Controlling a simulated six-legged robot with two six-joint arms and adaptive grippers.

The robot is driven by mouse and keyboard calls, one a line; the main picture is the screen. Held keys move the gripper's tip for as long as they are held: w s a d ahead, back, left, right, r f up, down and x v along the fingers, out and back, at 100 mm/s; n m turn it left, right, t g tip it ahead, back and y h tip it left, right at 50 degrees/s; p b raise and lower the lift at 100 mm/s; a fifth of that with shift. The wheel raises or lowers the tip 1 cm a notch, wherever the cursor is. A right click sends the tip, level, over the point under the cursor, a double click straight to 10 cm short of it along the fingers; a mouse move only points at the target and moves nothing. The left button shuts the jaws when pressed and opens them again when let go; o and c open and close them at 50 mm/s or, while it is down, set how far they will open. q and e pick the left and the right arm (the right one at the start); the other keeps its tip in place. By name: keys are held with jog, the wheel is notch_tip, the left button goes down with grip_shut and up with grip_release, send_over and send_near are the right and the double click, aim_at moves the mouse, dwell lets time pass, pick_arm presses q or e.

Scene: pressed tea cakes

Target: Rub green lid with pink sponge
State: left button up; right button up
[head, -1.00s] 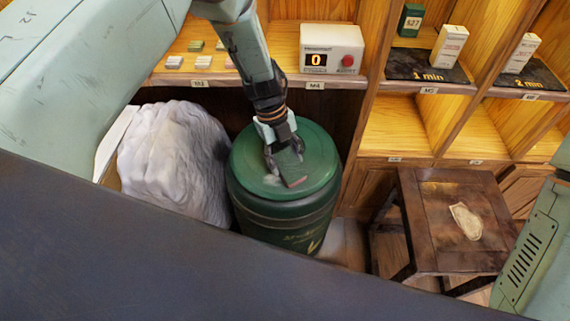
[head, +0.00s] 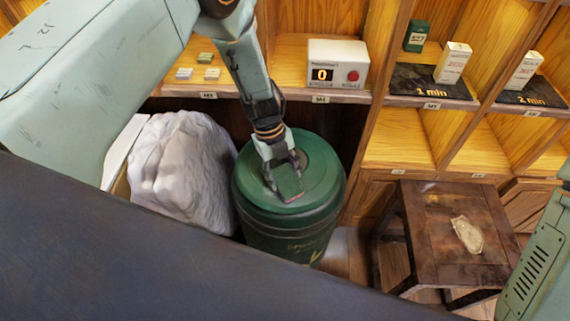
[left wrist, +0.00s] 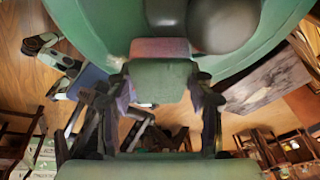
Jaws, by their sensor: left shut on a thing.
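The green lid (head: 322,187) tops a large dark green canister (head: 290,232) that stands upright on the floor. My left gripper (head: 284,184) comes down from above onto the lid. It is shut on the pink sponge (head: 290,197), which is at the near part of the lid and appears to touch it. In the left wrist view the sponge (left wrist: 160,48) shows pink on one edge, between the fingers (left wrist: 158,105), with the lid (left wrist: 100,28) behind it. A round grey patch (left wrist: 224,24) lies beside it there. My right gripper is out of view.
A pale lumpy sack (head: 185,165) stands close left of the canister. Wooden shelving behind holds a white timer box (head: 337,64) and small packages. A dark wooden stool (head: 435,255) with a pale, flat irregular piece (head: 467,235) stands to the right.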

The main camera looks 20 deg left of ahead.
aim_at(283, 192)
pick_arm(q)
jog(key=shift+s+d+f, duration=0.2)
jog(key=shift+s+f, duration=0.05)
jog(key=shift+s, duration=0.5)
jog(key=shift+s+d+f+p, duration=0.1)
jog(key=shift+s+d+p, duration=0.1)
jog(key=shift+s+p, duration=0.45)
jog(key=shift+s+d+f, duration=0.1)
jog(key=shift+s+d, duration=0.15)
jog(key=shift+s, duration=0.5)
jog(key=shift+s+a+p, duration=0.1)
jog(key=shift+a+p, duration=0.3)
jog(key=shift+a, duration=0.4)
jog(key=shift+w+a, duration=0.25)
jog(key=shift+w, duration=0.6)
jog(key=shift+w+a+r, duration=0.2)
jog(key=shift+w+r, duration=0.15)
jog(key=shift+w, duration=0.4)
jog(key=shift+w+a+r, duration=0.1)
jog(key=shift+w+a, duration=0.1)
jog(key=shift+w, duration=0.5)
jog(key=shift+w+a, duration=0.15)
jog(key=shift+w, duration=0.5)
jog(key=shift+w+r+b, duration=0.1)
jog(key=shift+b, duration=0.2)
